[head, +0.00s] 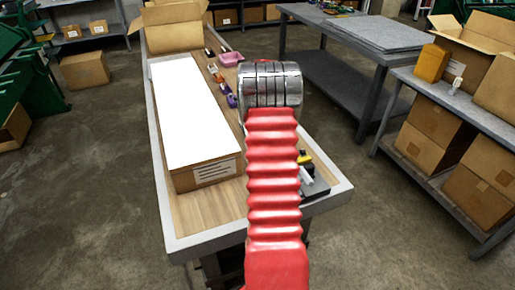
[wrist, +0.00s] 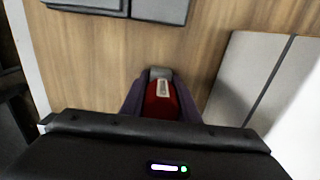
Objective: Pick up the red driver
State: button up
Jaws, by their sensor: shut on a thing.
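In the wrist view the red driver (wrist: 161,107) lies between the two dark fingers of my gripper (wrist: 160,96). The fingers are shut on it, one on each side. A grey end and a pale patch on the red body show; the rest is hidden behind the gripper housing. The wooden table top (wrist: 95,70) is beneath it. I cannot tell whether the driver touches the table. In the head view my red arm covers the gripper and the driver, so neither shows there.
A long white-topped carton (head: 190,115) fills the table's left side. A black item with yellow (head: 313,180) lies right of my arm. A shelf with cartons (head: 430,135) stands to the right.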

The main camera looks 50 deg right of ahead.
jog(key=c, duration=0.3)
notch_tip(320, 180, up, 10)
jog(key=shift+r, duration=0.1)
dwell(0.6)
dwell(0.3)
